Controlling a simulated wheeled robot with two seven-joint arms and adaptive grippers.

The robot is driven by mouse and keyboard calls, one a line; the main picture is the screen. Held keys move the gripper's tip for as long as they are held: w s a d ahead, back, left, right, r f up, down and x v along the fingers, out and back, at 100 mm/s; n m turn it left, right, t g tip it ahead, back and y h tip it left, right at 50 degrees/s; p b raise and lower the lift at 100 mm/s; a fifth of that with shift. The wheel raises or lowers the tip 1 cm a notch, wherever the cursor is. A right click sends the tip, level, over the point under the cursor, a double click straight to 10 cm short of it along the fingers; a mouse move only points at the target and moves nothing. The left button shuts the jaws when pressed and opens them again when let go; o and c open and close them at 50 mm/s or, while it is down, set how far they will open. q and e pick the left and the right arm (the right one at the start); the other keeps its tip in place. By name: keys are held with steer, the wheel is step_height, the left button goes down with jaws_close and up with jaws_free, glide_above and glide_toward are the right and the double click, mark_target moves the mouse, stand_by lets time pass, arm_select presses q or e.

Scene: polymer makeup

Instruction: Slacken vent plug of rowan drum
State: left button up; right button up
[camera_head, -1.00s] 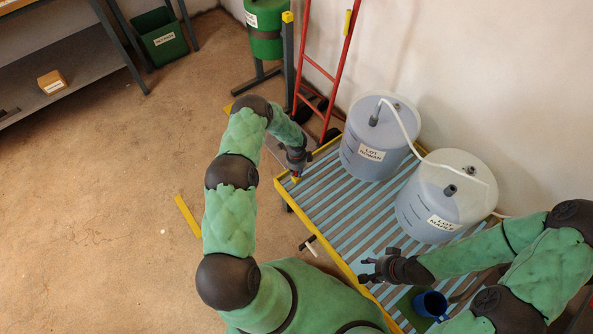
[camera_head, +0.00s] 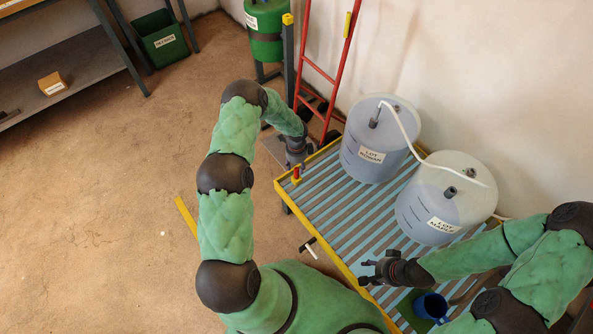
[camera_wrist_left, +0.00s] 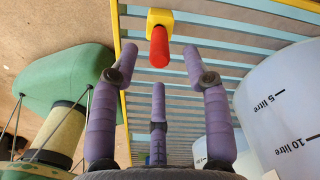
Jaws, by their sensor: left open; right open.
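The rowan drum (camera_head: 366,160) is a translucent drum labelled LOT ROWAN, standing upright at the back of the slatted tray. Its lid carries a dark fitting with a white hose and a small dark plug (camera_head: 397,107) near the back. My left gripper (camera_head: 303,168) is open and empty, left of this drum and lower than its lid. A red handle (camera_wrist_left: 160,47) in a yellow block (camera_wrist_left: 158,19) lies just beyond its spread fingers in the left wrist view; it stands at the tray corner (camera_head: 296,174). My right gripper (camera_head: 367,273) is open and empty over the tray's front.
The maple drum (camera_head: 425,215) stands beside the rowan drum, with the hose (camera_head: 408,132) running between them. A blue mug (camera_head: 430,306) sits at the tray's front right. A red ladder (camera_head: 318,68) leans at the wall. The tray's slatted middle (camera_head: 350,205) is clear.

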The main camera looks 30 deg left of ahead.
arm_select(q)
steer(key=shift+r, duration=2.45)
